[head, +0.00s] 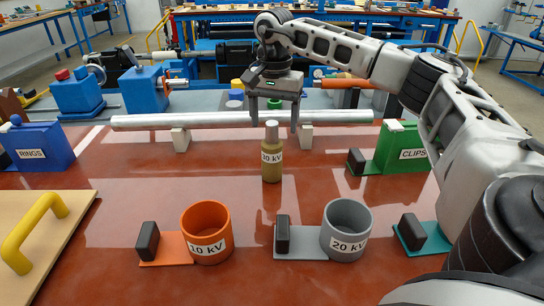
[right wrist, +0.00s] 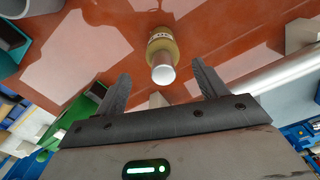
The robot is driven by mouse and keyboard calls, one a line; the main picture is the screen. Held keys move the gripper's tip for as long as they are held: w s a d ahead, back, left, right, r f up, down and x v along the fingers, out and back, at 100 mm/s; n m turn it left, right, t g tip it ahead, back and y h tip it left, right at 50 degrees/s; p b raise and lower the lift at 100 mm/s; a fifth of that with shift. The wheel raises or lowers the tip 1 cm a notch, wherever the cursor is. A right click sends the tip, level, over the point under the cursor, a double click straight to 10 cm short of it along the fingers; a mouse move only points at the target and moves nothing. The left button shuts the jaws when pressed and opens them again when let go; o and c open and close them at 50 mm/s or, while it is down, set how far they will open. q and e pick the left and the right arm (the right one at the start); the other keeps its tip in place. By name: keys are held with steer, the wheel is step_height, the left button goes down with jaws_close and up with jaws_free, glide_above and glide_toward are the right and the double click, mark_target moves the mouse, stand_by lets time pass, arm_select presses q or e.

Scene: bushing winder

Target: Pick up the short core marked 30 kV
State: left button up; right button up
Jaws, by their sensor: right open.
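The short core marked 30 kV (head: 272,157) stands upright on the red-brown table, olive-gold with a pale narrower top and a white label. In the right wrist view the core (right wrist: 162,50) shows its pale round end, beyond the fingertips and between their lines. My right gripper (head: 273,122) is open and empty, pointing down above and around the core's top in the head view. Its two dark fingers (right wrist: 160,78) also show in the right wrist view, apart from the core. My left gripper is not in view.
A long silver bar (head: 220,119) lies on white supports just behind the core. An orange 10 kV cup (head: 207,232) and a grey 20 kV cup (head: 346,228) stand in front. A green CLIPS bin (head: 402,150) is right, a blue RINGS bin (head: 42,147) left.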

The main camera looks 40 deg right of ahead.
mark_target(272, 137)
steer(key=f, duration=0.5)
steer(key=shift+w+a+f+p, duration=0.1)
steer(key=shift+w+p, duration=0.1)
steer(key=shift+p, duration=0.15)
steer(key=shift+c, duration=0.3)
steer(key=c, duration=1.5)
